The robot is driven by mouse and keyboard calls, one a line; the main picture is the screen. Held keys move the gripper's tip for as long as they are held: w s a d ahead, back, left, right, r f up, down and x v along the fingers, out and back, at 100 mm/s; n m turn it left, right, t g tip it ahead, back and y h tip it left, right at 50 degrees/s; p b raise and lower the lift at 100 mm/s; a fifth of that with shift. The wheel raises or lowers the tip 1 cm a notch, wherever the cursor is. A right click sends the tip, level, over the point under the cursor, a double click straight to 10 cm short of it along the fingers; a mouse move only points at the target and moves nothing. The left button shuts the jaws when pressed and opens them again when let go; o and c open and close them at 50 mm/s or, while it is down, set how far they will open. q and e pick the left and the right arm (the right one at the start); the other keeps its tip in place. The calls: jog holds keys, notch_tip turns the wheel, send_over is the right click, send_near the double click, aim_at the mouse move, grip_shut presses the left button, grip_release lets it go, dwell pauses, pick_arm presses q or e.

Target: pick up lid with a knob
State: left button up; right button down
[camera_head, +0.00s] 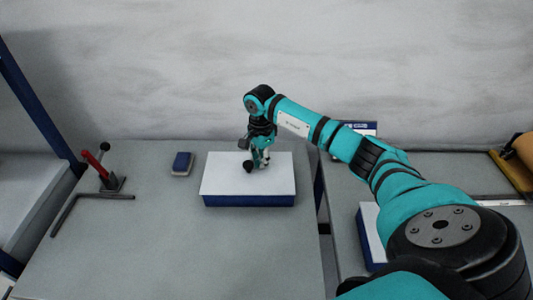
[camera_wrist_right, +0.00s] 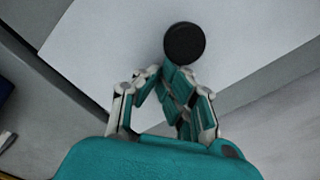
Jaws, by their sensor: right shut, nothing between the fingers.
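The lid (camera_head: 228,180) is a flat white panel with a round black knob (camera_head: 248,166). It lies on a blue box (camera_head: 250,200) on the grey table. My right gripper (camera_head: 264,163) is low over the lid, just right of the knob, with its fingers shut and empty. In the right wrist view the knob (camera_wrist_right: 184,43) is just beyond the fingertips (camera_wrist_right: 168,76), outside the fingers, and the white lid (camera_wrist_right: 110,40) spreads around it. I cannot tell whether the fingertips touch the knob or the lid. My left gripper is not in view.
A small dark blue block (camera_head: 182,163) lies left of the box. A red-handled clamp (camera_head: 96,170) and a bent metal bar (camera_head: 70,208) lie farther left. The table (camera_head: 150,250) is clear in front. Another table with a blue-and-white box (camera_head: 370,235) stands right, across a gap.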

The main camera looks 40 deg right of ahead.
aim_at(246, 166)
jog(key=shift+a, duration=0.2)
jog(key=a, duration=0.2)
jog(key=a+b, duration=0.1)
jog(key=a, duration=0.1)
jog(key=shift+w+a+f, duration=0.1)
jog(key=shift+w, duration=0.1)
jog(key=shift+a, duration=0.45)
jog(key=shift+d, duration=0.1)
